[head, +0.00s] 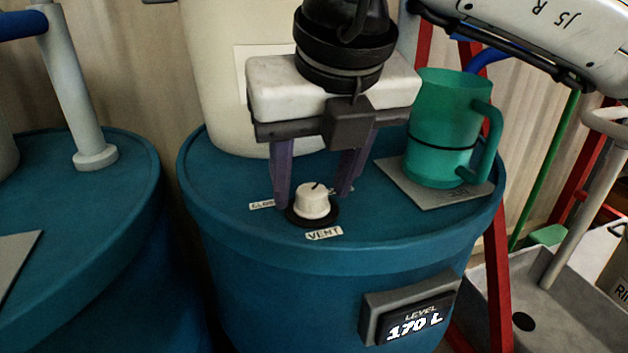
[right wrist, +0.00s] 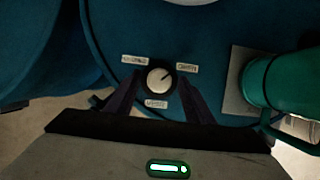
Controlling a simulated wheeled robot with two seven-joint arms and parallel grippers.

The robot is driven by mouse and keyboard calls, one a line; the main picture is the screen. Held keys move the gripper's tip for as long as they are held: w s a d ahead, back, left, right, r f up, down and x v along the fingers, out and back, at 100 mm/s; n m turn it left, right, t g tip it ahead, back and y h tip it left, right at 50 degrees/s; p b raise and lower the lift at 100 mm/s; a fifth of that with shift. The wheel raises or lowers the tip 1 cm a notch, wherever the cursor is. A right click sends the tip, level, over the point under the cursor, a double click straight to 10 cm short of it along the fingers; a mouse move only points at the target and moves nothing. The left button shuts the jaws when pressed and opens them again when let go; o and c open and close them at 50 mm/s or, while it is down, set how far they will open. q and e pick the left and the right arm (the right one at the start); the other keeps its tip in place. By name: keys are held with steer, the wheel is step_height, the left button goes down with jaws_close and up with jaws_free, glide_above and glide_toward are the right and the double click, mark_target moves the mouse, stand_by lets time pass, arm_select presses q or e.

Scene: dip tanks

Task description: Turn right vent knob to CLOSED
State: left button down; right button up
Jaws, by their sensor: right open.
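The right vent knob (head: 312,201) is a cream-white dial on a black base, set on the blue tank lid (head: 230,190). A VENT label (head: 324,234) sits in front of it and a partly hidden label, seemingly CLOSED (head: 262,204), to its left. In the right wrist view the knob (right wrist: 160,80) has its dark pointer mark toward the upper right, toward the right-hand label (right wrist: 187,66), which seems to read OPEN. My right gripper (head: 314,198) is open, its purple fingers on either side of the knob. I cannot tell if they touch it. My left gripper is out of view.
A green mug (head: 440,130) stands on a grey plate (head: 433,193) right of the knob. A cream container (head: 210,80) stands behind. A level display (head: 412,325) reads 170 L on the tank's front. Another blue tank (head: 120,220) is at left.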

steer(key=shift+f, duration=0.15)
steer(key=c, duration=1.1)
steer(key=shift+o, duration=0.2)
